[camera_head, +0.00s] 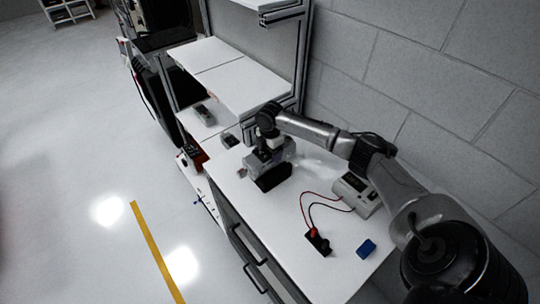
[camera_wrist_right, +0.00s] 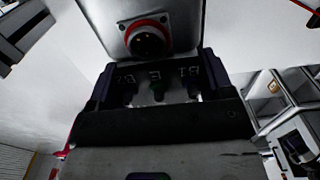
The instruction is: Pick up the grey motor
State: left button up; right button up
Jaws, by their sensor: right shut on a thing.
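The grey motor (camera_head: 281,162) is on the white workbench (camera_head: 262,208), below my right gripper (camera_head: 264,153), with a dark block-shaped end facing the front. My right gripper is shut on the motor from above. In the right wrist view the motor's grey body (camera_wrist_right: 152,18) fills the top middle, with a round red-rimmed socket (camera_wrist_right: 148,39) with dark pins. I cannot tell whether the motor is clear of the bench. My left gripper is not in view.
A grey meter box (camera_head: 357,194) with red and black leads stands on the right of the bench. A black device (camera_head: 317,241) and a blue block (camera_head: 366,248) lie near the front. White shelves (camera_head: 235,80) rise behind, and a grey block wall bounds the right.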

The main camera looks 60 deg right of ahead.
jog(key=s+d+r, duration=0.2)
jog(key=s+r, duration=0.6)
jog(key=s, duration=0.3)
jog(key=shift+d+r, duration=0.15)
jog(key=shift+d, duration=0.1)
